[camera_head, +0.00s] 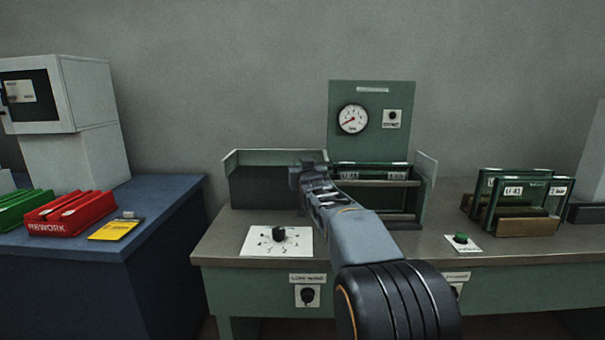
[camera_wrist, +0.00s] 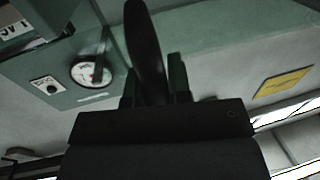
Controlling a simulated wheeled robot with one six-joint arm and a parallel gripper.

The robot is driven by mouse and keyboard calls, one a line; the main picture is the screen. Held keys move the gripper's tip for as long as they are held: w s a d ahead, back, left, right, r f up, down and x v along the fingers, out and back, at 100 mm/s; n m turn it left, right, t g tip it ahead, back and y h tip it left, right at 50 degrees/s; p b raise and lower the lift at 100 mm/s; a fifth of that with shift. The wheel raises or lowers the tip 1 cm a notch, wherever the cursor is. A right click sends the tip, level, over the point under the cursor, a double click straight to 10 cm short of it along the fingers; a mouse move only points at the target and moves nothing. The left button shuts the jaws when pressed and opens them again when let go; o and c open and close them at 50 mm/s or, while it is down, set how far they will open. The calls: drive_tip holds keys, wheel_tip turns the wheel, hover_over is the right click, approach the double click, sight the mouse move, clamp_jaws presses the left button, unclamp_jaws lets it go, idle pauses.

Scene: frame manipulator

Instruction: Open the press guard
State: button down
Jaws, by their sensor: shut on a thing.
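The green press (camera_head: 343,94) stands on the bench, with a back panel and low side walls. A dark panel (camera_head: 262,188), which looks like the press guard, covers the left half of its front. The right half shows framed, labelled pieces (camera_head: 398,176) behind my arm. My gripper (camera_head: 308,170) is at the panel's right end. In the wrist view a long dark bar, seemingly the guard's handle (camera_wrist: 147,45), stands between my fingers (camera_wrist: 153,85), and they are shut on it. My gripper hides where the handle meets the panel.
A dial gauge (camera_head: 353,118) is on the back panel. A knob plate (camera_head: 277,241) and green button (camera_head: 461,238) lie on the bench top (camera_head: 225,240). Framed pieces (camera_head: 519,200) stand at right. A red REWORK bin (camera_head: 70,213) sits on the blue cabinet at left.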

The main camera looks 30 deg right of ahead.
drive_tip(key=c, duration=1.1)
unclamp_jaws()
drive_tip(key=shift+o, duration=0.2)
drive_tip(key=v, duration=1.3)
drive_tip(key=shift+s, duration=0.4)
drive_tip(key=shift+r, duration=0.1)
drive_tip(key=s+a+f+n+g+y+p, duration=0.1)
drive_tip(key=s+a+f+g+y+p, duration=0.1)
drive_tip(key=s+a+g+p, duration=0.5)
drive_tip(key=s+a+f+n+g+y+p, duration=0.2)
drive_tip(key=s+a+g+p, duration=0.4)
drive_tip(key=s+p, duration=0.7)
drive_tip(key=shift+s+a+f+g+y, duration=0.25)
drive_tip(key=shift+a+f+g+y, duration=0.15)
drive_tip(key=shift+f+y, duration=0.25)
